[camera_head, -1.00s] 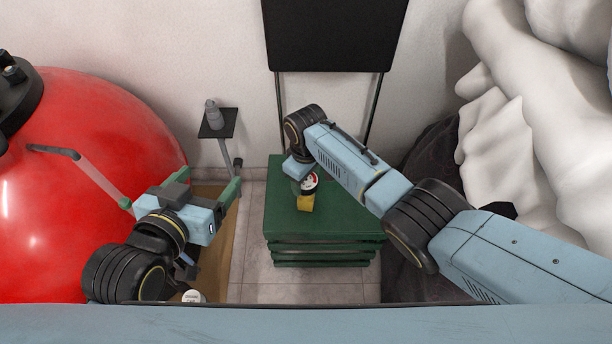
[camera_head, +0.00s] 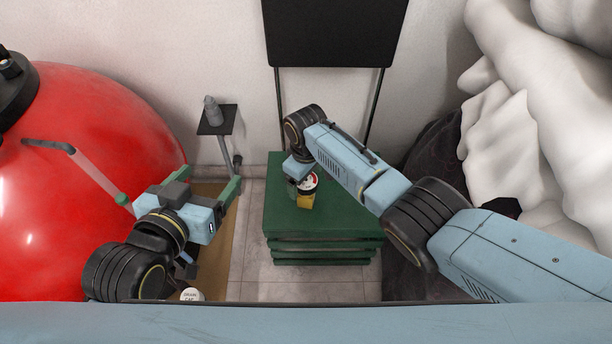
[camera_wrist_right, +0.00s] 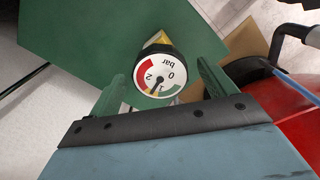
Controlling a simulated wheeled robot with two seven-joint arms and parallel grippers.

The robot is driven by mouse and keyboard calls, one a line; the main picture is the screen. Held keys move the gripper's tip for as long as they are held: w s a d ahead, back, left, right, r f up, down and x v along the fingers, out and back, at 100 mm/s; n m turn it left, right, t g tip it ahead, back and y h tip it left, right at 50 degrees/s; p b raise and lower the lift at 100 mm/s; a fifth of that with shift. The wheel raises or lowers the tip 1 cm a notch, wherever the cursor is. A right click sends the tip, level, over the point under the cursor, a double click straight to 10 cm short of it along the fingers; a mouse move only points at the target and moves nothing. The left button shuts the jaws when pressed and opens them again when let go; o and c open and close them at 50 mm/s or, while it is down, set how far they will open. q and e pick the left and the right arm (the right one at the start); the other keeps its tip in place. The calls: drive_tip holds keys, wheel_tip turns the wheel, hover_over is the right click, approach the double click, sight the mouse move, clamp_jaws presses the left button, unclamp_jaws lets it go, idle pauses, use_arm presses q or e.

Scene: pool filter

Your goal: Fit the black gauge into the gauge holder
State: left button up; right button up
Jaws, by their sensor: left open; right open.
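The black gauge (camera_wrist_right: 159,72) has a white dial with red and green bands and shows large in the right wrist view. In the head view the gauge (camera_head: 309,182) is over the green table, partly hidden by my right gripper. My right gripper (camera_wrist_right: 160,85) is open, with one green finger on each side of the gauge; whether they touch it is unclear. In the head view the right gripper (camera_head: 298,182) is at the gauge's left. My left gripper (camera_head: 184,190) is open and empty beside the red tank. I cannot tell which part is the gauge holder.
A small black stand (camera_head: 218,120) holds a grey bottle. A white drain cap (camera_head: 191,295) is low at the left.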

wheel_tip(320, 180, up, 5)
drive_tip(key=p, duration=0.5)
idle(0.3)
wheel_tip(320, 180, up, 13)
drive_tip(key=p, duration=0.8)
drive_tip(key=shift+r, duration=0.2)
